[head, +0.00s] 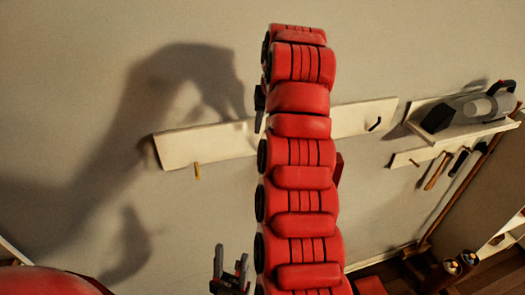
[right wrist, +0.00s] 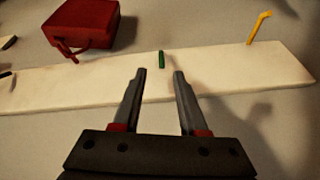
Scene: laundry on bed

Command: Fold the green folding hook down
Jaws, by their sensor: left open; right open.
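A small green hook (right wrist: 162,60) is on the white wall rail (right wrist: 60,82) in the right wrist view, near the rail's edge. It looks like a short bar. My right gripper (right wrist: 158,75) is open and empty. The hook shows just beyond the gap between its fingertips, with no visible contact. In the head view my red arm crosses the white rail (head: 210,145) and hides its middle, so the green hook does not show there. My left gripper (head: 231,270) is open and empty, low in the head view, below the rail.
A yellow hook (head: 197,171) and a black hook (head: 375,124) are on the rail, either side of my arm. A red box-like thing (right wrist: 84,26) with a handle is near the rail. A shelf (head: 470,133) and hanging tools (head: 437,171) are on the right.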

